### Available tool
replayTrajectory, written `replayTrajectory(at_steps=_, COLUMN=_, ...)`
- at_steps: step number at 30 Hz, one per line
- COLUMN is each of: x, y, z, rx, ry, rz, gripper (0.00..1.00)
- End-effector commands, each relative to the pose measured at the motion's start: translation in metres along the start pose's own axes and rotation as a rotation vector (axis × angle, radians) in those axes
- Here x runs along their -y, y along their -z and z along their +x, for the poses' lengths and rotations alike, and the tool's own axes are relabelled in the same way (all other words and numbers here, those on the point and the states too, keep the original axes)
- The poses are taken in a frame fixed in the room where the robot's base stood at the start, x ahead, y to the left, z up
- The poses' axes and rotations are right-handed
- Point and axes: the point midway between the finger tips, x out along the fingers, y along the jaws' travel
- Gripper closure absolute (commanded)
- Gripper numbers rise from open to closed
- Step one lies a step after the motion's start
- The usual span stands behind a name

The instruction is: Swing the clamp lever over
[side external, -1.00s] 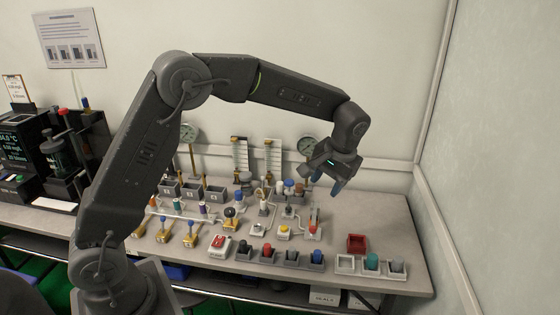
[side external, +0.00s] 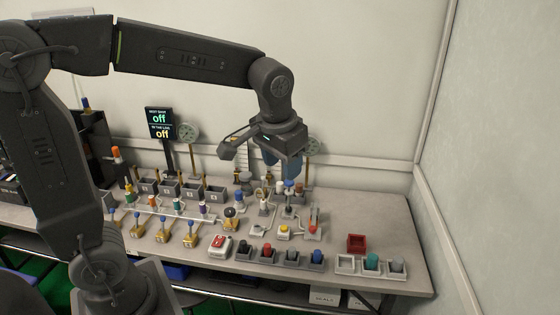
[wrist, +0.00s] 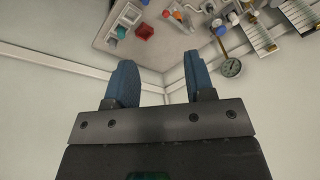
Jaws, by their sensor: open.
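My gripper (side external: 280,162) is open and empty, held in the air above the back of the bench. Its two blue fingers show spread apart in the wrist view (wrist: 161,75). A small lever with a red tip (side external: 313,218) stands on a pale base at the right of the middle group of fixtures, below my gripper and to its right. It may be the clamp lever, but it is too small to tell. Nothing touches my gripper. In the wrist view the bench fixtures lie upside down along the top edge, beyond the fingers.
The bench (side external: 385,215) is crowded: blue-topped levers on yellow bases (side external: 164,232), a red button box (side external: 220,245), a row of knobs (side external: 280,255), grey bins (side external: 192,189) and a red tray (side external: 356,243). A display (side external: 160,125) reads "off" twice. The bench's right back is clear.

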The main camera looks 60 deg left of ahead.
Motion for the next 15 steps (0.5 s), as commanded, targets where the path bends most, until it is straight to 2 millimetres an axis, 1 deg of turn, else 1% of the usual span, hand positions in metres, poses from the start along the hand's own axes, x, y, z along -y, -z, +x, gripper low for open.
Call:
replayTrajectory(at_steps=3, x=0.0008, y=-0.0041, z=-0.0025, rx=-0.009, ry=-0.005, rz=0.003, gripper=0.51)
replayTrajectory(at_steps=13, x=0.0009, y=-0.0052, z=-0.0031, rx=-0.010, ry=-0.007, rz=0.004, gripper=0.51)
replayTrajectory(at_steps=15, x=0.0016, y=-0.0086, z=-0.0054, rx=-0.017, ry=-0.011, rz=0.006, gripper=0.51)
